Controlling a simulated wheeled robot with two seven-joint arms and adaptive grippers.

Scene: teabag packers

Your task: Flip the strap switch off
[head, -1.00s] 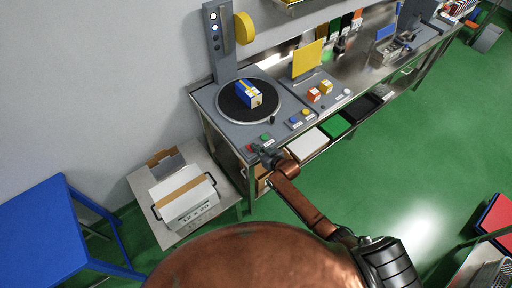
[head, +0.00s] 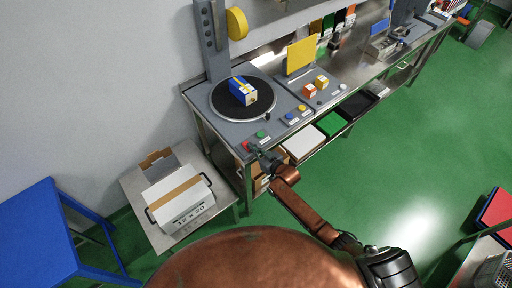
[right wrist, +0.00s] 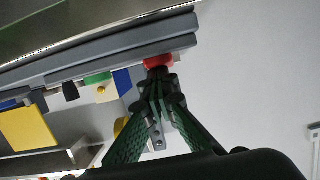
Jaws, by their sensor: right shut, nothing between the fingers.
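A red button (head: 245,145) and a green button (head: 261,134) sit on the grey front edge of the turntable machine (head: 222,128). I cannot tell for sure which control is the strap switch. My right gripper (head: 254,149) is shut and empty, with its tips at the red button. In the right wrist view the shut fingertips (right wrist: 158,72) meet the red button (right wrist: 158,61) and seem to touch it. The green button (right wrist: 97,78) is beside it. The grey post (head: 209,40) carries small round lights that look dark. My left gripper is not in view.
A blue box with a yellow band (head: 243,90) lies on the black turntable (head: 224,99). A small side table holds a white carton (head: 180,200) at the lower left. A blue table (head: 35,225) stands further left. Green floor (head: 410,150) is open at right.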

